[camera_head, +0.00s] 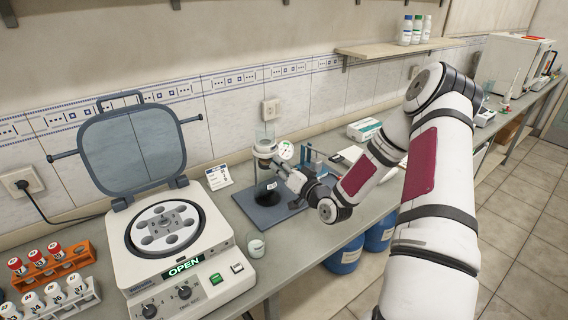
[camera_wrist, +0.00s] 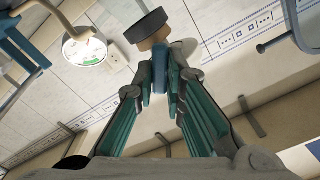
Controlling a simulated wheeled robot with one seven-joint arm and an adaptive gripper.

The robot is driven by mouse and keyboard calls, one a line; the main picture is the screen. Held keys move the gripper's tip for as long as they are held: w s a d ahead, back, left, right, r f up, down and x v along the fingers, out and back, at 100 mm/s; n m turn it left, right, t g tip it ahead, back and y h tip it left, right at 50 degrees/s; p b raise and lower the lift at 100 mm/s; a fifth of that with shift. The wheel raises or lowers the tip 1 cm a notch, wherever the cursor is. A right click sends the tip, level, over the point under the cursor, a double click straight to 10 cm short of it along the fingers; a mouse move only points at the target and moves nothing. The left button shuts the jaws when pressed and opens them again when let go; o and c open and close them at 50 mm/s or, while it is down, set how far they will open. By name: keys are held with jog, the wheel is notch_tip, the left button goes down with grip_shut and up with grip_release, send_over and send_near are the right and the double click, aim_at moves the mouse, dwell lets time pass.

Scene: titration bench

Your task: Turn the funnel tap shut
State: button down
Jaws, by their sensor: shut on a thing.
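The glass filter funnel (camera_head: 264,147) stands upright on the bench, over a dark flask on a grey mat (camera_head: 292,206). My gripper (camera_head: 279,169) reaches it from the right, just below the funnel body. In the wrist view, my gripper's teal-padded fingers (camera_wrist: 164,74) are closed on a narrow blue piece (camera_wrist: 160,62), which seems to be the tap handle. A tan part and a dark round end (camera_wrist: 145,25) lie just beyond it. The fingers hide part of the blue piece, and I cannot tell the tap's angle.
A round white dial (camera_head: 286,149) stands close beside my gripper; it also shows in the wrist view (camera_wrist: 85,50). A centrifuge (camera_head: 215,262) with its lid up is at the left. A small beaker (camera_head: 256,246) stands near the bench's front edge. Tube racks (camera_head: 62,268) are at far left.

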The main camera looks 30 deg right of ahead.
jog(key=m+p, duration=0.1)
jog(key=m, duration=0.2)
jog(key=m+p, duration=0.1)
jog(key=m, duration=0.3)
jog(key=m+p, duration=0.2)
jog(key=m, duration=0.2)
jog(key=shift+d+f, duration=0.1)
jog(key=shift+f, duration=0.2)
jog(key=shift+m, duration=0.3)
jog(key=c, duration=1.6)
grip_release()
jog(key=shift+c, duration=0.2)
jog(key=s, duration=1.2)
jog(key=shift+d, duration=0.2)
